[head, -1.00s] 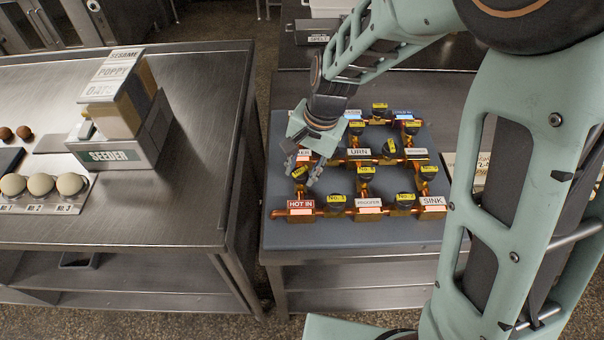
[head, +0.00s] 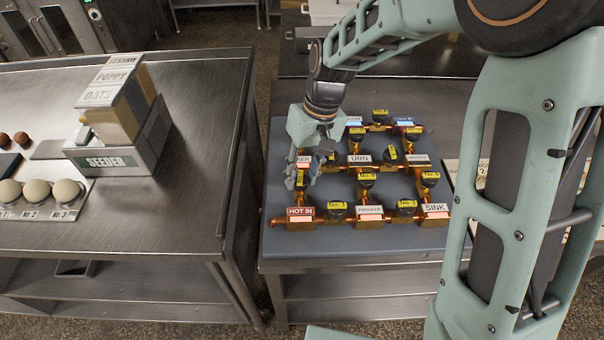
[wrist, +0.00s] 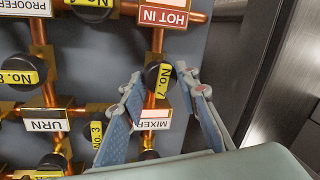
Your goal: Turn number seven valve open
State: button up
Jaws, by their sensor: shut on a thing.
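The number seven valve (wrist: 157,76) has a dark round knob with a yellow "No. 7" tag. It sits on the copper pipe between the HOT IN label (wrist: 163,17) and the MIXER label (wrist: 153,118). My gripper (wrist: 160,76) has one finger on each side of this knob and is shut on it. The tag lies roughly along the pipe, a little tilted. In the head view my gripper (head: 303,182) is over the left side of the valve board (head: 275,240), and its fingers hide part of the valve.
The number three valve (wrist: 97,133) is close to my left finger in the wrist view. A steel table with a seeder box (head: 115,155) stands to the left, across a narrow gap.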

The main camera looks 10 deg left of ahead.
jog(key=shift+n, duration=0.6)
jog(key=o, duration=1.2)
jog(key=shift+c, duration=0.2)
jog(key=shift+r, duration=0.15)
jog(key=v, duration=1.1)
jog(key=shift+r, duration=0.4)
jog(key=shift+w+a, duration=0.1)
jog(key=shift+w, duration=0.05)
